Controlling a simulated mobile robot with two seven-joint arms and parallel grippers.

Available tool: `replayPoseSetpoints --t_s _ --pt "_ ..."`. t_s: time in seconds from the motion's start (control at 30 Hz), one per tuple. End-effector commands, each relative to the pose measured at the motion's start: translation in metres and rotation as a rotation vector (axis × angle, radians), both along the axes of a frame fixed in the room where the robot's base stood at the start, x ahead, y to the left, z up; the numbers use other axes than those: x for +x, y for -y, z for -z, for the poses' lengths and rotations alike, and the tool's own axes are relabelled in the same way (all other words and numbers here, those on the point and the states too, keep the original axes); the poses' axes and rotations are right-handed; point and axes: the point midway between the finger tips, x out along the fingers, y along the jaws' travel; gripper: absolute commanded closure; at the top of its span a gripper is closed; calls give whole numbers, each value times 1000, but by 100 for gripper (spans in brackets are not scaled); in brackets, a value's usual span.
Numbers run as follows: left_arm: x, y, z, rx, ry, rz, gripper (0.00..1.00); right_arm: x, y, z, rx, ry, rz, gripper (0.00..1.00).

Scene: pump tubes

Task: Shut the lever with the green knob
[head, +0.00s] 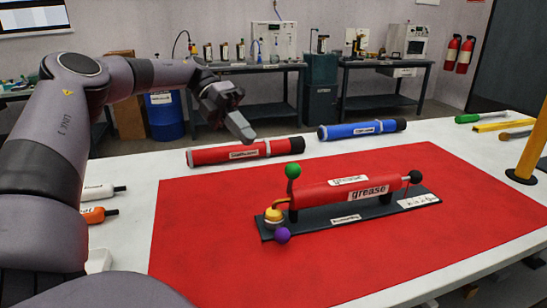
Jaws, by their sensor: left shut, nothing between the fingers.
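The lever with the green knob (293,170) stands up at the left end of the red pump tube labelled "grease" (330,192). A lever with a purple knob (282,235) is low at the same end, by a yellow cap (273,215). The tube is mounted on a dark base plate (335,219) on the red mat (430,250). My left gripper (247,135) is shut and empty, up and to the left of the green knob, apart from it. My right gripper is not in view.
A red tube (240,152) and a blue tube (362,129) lie behind the mat. Small white and orange bottles (98,214) are at the left. A yellow post (532,150) and tools (505,125) are at the right. The mat's front is clear.

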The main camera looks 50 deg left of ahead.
Motion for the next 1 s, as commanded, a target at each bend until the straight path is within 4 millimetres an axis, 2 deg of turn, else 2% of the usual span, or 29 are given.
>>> replayPoseSetpoints --t_s 0.37,0.6,0.8,1.0 --pt "3 44 27 -2 -1 3 100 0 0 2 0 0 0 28" --pt "5 72 27 -1 1 2 100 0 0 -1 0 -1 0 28" --pt "6 82 28 0 1 -1 100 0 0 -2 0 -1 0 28" --pt "6 83 28 0 1 -1 100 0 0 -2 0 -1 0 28"
